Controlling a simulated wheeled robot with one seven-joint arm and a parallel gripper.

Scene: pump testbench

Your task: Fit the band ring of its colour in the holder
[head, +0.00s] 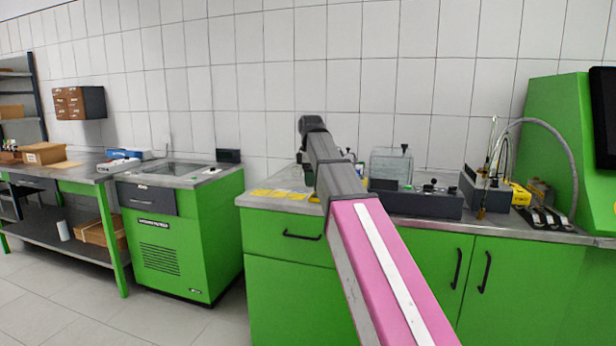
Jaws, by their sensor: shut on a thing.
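My arm reaches up from the lower right across the middle of the head view and ends at a dark joint over the green-fronted counter (460,222). My gripper cannot be made out; it seems hidden behind my own arm. No band ring can be told apart at this size, and whatever the gripper has is hidden. A low dark block with several knobs (428,203) stands on the counter right of my arm; I cannot tell whether it is the holder. Flat yellow pieces (278,194) lie on the counter left of my arm.
A clear box (391,165) stands at the counter's back. A dark unit with a grey hose (486,192), a yellow box (520,195) and a tall green housing (553,130) are at right. A green cabinet (215,240) stands left, with open floor (60,300) before it.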

